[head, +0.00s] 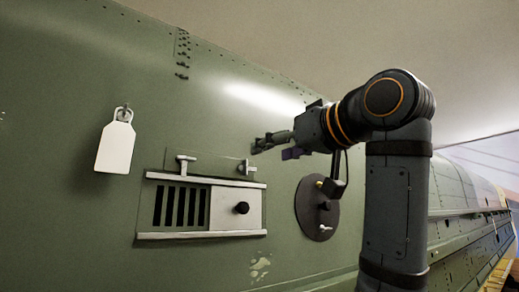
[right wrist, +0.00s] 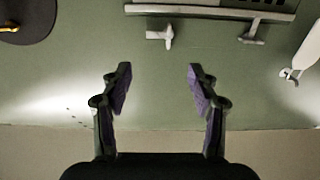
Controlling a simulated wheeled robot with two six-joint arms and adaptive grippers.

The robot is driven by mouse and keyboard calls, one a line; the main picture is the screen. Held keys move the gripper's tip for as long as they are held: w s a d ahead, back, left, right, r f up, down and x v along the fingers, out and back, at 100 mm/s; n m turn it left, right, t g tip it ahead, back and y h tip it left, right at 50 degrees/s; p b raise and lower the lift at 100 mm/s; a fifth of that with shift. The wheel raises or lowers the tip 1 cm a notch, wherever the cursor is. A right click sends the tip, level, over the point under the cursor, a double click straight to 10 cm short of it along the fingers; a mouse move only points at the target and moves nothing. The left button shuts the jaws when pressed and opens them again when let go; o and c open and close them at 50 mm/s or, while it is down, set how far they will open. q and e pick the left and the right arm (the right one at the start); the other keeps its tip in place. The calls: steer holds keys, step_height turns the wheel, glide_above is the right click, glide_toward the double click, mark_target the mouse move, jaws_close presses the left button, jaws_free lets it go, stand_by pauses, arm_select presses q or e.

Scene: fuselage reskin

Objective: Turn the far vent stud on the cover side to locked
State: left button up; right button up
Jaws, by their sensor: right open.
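The vent (head: 180,236) is set in the green fuselage skin, with dark slots at left and a pale cover plate (head: 222,207) with a black knob at right. Above its upper rail are two T-shaped studs. The cover-side stud (head: 247,167) has its crossbar roughly upright; it also shows in the right wrist view (right wrist: 167,37). The other stud (head: 184,163) has its crossbar roughly level, and shows at upper right in the right wrist view (right wrist: 252,32). My right gripper (head: 268,143) is open and empty, above and apart from the cover-side stud. My left gripper is out of view.
A dark round plate (head: 318,208) with small fittings is right of the vent, near my right arm. A white tag (head: 115,146) hangs on the skin at left. Skin between gripper and studs is clear.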

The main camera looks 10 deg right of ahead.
mark_target(250, 168)
steer(key=x, duration=0.2)
steer(key=p+x, duration=0.1)
steer(key=x, duration=0.4)
steer(key=shift+w+f+p, duration=0.3)
steer(key=shift+w+p, duration=0.05)
steer(key=shift+s+d, duration=0.1)
steer(key=shift+s, duration=0.25)
steer(key=shift+c, duration=1.8)
steer(key=shift+w, duration=0.2)
steer(key=c, duration=0.5)
steer(key=shift+c, duration=1.5)
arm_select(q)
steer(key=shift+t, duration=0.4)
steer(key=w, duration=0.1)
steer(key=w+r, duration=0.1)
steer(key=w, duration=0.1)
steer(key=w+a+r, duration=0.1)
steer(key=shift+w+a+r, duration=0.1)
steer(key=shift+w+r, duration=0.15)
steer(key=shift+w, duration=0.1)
